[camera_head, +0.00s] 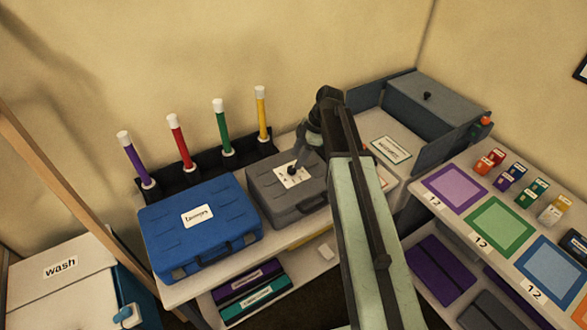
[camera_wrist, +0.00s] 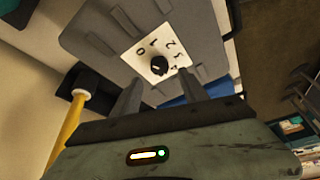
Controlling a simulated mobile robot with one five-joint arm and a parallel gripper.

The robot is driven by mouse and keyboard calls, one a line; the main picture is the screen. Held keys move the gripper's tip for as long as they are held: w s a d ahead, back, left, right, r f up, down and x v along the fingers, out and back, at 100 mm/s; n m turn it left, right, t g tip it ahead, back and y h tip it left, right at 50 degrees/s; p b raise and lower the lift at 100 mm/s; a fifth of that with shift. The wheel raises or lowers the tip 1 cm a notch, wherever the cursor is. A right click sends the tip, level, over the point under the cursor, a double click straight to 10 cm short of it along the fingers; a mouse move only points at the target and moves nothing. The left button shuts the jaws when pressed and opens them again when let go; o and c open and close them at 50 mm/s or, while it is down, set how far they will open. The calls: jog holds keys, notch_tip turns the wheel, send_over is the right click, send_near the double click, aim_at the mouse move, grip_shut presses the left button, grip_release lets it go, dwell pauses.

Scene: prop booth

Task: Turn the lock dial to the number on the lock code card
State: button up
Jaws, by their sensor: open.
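The lock dial is a black knob (camera_head: 292,171) on a white numbered plate on top of a grey case (camera_head: 287,202). In the wrist view the knob (camera_wrist: 158,65) sits between and just beyond my fingertips. The plate (camera_wrist: 135,55) shows 0, 1, 2 and probably 3; I cannot tell for sure which number the knob points to. My gripper (camera_head: 298,161) is open above the dial, its fingers (camera_wrist: 160,80) apart on either side, with no clear contact. A white card with a green border (camera_head: 391,149) lies right of my arm; its text is unreadable, so I cannot tell whether it is the lock code card.
A blue case (camera_head: 200,240) stands left of the grey case. Behind them a black rack (camera_head: 195,178) holds several upright coloured tubes; a yellow one (camera_wrist: 68,125) shows close in the wrist view. A grey box (camera_head: 440,95) stands back right.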

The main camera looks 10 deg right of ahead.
aim_at(292, 169)
jog(key=b+x, duration=0.4)
jog(key=x, duration=0.1)
jog(key=shift+s+d+f, duration=0.1)
jog(key=shift+f, duration=0.1)
jog(key=shift+r, duration=0.15)
grip_shut()
jog(key=shift+a, duration=0.2)
jog(key=shift+d, duration=0.15)
